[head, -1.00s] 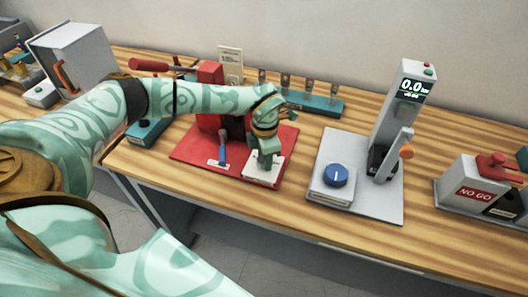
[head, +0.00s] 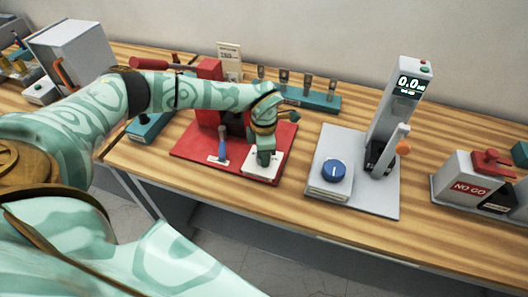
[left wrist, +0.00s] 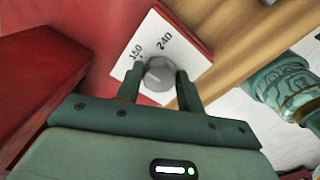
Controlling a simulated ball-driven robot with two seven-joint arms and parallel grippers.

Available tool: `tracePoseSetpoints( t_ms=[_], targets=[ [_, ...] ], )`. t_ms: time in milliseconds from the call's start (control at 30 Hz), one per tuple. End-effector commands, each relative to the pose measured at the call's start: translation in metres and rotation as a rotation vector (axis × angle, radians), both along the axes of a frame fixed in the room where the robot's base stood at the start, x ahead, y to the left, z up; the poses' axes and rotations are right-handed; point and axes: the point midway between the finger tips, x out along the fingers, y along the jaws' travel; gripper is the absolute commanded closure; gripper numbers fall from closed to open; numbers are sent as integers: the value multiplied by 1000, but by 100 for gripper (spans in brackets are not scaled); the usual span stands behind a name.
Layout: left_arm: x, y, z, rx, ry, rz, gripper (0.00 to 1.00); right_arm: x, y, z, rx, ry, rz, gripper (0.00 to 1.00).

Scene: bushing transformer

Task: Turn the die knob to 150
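The die knob (left wrist: 158,74) is a round grey knob on a white dial plate (left wrist: 187,27) in the left wrist view. The plate reads 150 at the knob's upper left and 240 at its upper right. My left gripper (left wrist: 159,72) has one finger on each side of the knob, close against it, and looks shut on it. The knob's pointer cannot be made out. In the head view my left gripper (head: 264,160) points down over the white dial plate (head: 252,175) and hides the knob. My right gripper is not in view.
A NO GO box (head: 467,188) is farther right. A teal rack (head: 318,100) stands behind.

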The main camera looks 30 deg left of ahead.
Motion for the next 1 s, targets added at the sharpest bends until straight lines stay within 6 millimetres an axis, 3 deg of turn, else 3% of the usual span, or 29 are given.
tracePoseSetpoints(
  t_ms=[33,67,333,467,1000],
  targets=[
    [2,0,2,-1,-6,1,49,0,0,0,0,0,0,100],
    [2,0,2,-1,-6,1,41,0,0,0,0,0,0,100],
    [1,0,1,0,-1,1,41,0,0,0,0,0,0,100],
    [1,1,10,0,-4,1,41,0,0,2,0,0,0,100],
    [1,1,140,0,-5,1,41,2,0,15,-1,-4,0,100]
  ],
)
